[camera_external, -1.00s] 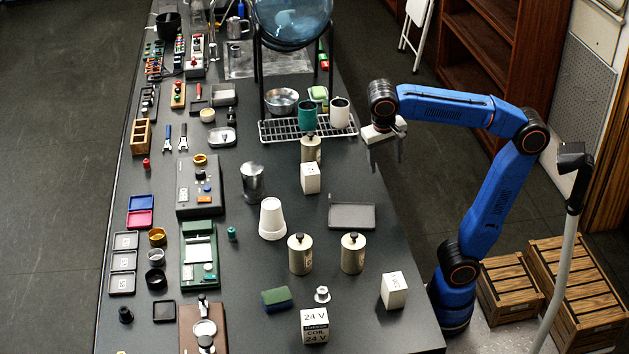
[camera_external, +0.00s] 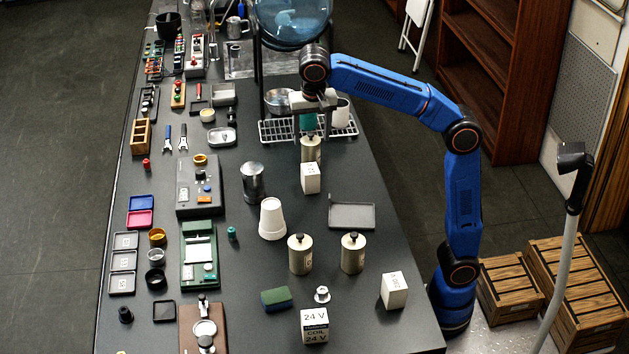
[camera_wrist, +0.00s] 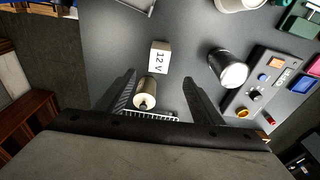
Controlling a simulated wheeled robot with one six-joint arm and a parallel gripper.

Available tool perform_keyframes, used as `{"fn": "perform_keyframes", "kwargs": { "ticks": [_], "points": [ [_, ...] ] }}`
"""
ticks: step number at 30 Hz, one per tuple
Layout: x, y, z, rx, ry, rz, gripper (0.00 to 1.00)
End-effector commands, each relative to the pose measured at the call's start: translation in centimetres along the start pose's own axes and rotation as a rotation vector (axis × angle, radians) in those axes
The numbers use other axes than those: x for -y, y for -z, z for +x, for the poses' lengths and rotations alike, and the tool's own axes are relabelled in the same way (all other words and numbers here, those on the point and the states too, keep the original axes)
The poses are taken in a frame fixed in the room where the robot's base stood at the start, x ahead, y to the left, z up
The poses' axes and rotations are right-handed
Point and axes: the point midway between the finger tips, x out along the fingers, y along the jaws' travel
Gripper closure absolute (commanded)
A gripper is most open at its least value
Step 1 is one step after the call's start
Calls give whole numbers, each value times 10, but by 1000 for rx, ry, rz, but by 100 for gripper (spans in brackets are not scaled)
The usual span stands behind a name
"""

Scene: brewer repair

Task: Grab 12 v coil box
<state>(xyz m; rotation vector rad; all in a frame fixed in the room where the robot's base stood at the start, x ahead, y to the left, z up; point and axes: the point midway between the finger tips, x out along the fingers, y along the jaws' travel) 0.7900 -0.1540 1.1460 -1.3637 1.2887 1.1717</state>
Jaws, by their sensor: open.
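The 12 V coil box is a small white box (camera_external: 310,180) standing on the dark bench. In the wrist view its "12 V" label shows on the box (camera_wrist: 160,58), just beyond and between my fingertips. A metal cylinder with a black knob (camera_external: 311,149) stands right behind it; in the wrist view this cylinder (camera_wrist: 146,92) lies between my fingers. My gripper (camera_external: 311,135) is open and empty, pointing down above the cylinder and near the wire rack, behind the box. The open fingers (camera_wrist: 159,77) also show in the wrist view.
A "24 V" coil box (camera_external: 315,327) and another white box (camera_external: 394,290) stand at the near end. A wire rack (camera_external: 275,130) with cups is behind. A dark metal canister (camera_external: 252,183) stands left of the 12 V box, and a grey tray (camera_external: 352,216) lies to its right.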

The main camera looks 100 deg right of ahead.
Motion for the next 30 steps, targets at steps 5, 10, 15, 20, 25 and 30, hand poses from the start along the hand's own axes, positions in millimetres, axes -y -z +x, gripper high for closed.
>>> {"fn": "perform_keyframes", "kwargs": {
  "ticks": [5, 10, 15, 20, 25, 30],
  "points": [
    [-2, 0, 31, 1, -3, 0, 39],
    [-2, 0, 61, 1, -4, 0, 39],
    [-2, 0, 89, 1, -3, -1, 39],
    [-1, 0, 104, 1, -2, 0, 39],
    [-1, 0, 113, 1, -2, 0, 39],
    [-2, 2, 135, 1, -3, 0, 39]
  ]
}}
